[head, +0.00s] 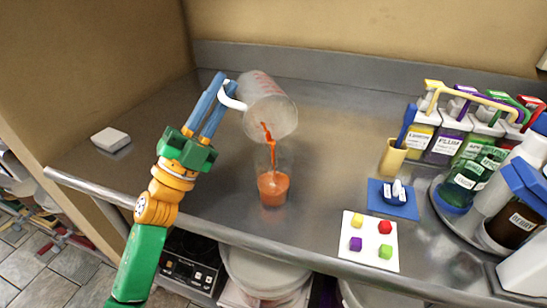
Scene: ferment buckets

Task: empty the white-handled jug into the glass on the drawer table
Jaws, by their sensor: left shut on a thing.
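My left gripper (215,98) is shut on the white handle (229,97) of a clear jug (268,103) with red markings. The jug is tilted above the metal table (200,191), its mouth facing down to the right. A stream of orange-red liquid (269,140) falls from it into a clear glass (273,183) standing near the table's front edge. Orange-red liquid fills the lower part of the glass. How much is left in the jug is hard to tell. My right gripper is not in view.
At the right stand labelled bottles in a carrier (448,135) and a round tray (437,203) with bottles. A blue mat (393,205) and a white card with coloured cubes (371,251) lie right of the glass. A white block (111,139) lies at the left.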

